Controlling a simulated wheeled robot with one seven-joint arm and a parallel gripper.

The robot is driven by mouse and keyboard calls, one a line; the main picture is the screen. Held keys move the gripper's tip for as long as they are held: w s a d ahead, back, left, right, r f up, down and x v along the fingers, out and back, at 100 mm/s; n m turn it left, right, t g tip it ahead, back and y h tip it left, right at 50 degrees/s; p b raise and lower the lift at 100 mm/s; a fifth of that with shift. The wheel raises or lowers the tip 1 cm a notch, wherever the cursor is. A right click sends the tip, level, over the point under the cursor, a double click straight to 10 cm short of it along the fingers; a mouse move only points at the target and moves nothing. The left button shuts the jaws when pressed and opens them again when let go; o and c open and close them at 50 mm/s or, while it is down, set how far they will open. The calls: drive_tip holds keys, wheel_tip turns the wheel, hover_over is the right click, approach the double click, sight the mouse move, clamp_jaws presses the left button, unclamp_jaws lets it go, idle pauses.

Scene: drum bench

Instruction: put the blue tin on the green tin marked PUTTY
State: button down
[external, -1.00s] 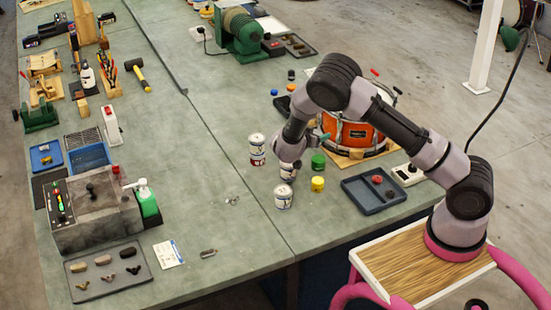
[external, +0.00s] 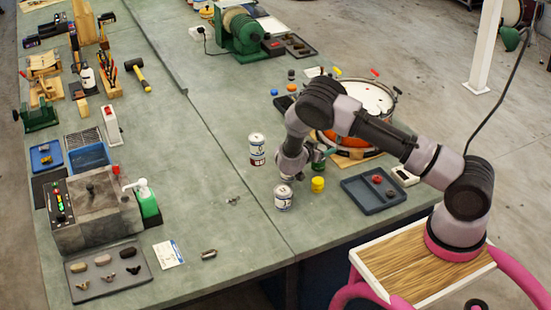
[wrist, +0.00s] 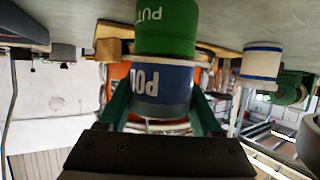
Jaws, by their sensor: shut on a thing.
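The blue tin (wrist: 162,82), with white letters reading roughly POL, is between my gripper's green fingers in the wrist view. My gripper (wrist: 161,92) is shut on it. The green tin marked PUTTY (wrist: 167,30) stands on the bench and lines up with the blue tin in this upside-down view, with the blue tin over it. Their edges meet in the picture; I cannot tell whether they touch. In the external view my gripper (external: 308,156) is beside and above the green tin (external: 318,164); the blue tin is mostly hidden there.
White tins stand close by, one with a red label (external: 257,152) and one in front (external: 283,198). A yellow tin (external: 317,185), a dark tray (external: 373,205) and an orange drum (external: 370,98) are to the right.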

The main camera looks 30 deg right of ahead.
drive_tip(key=shift+f, duration=0.15)
drive_tip(key=shift+c, duration=0.4)
unclamp_jaws()
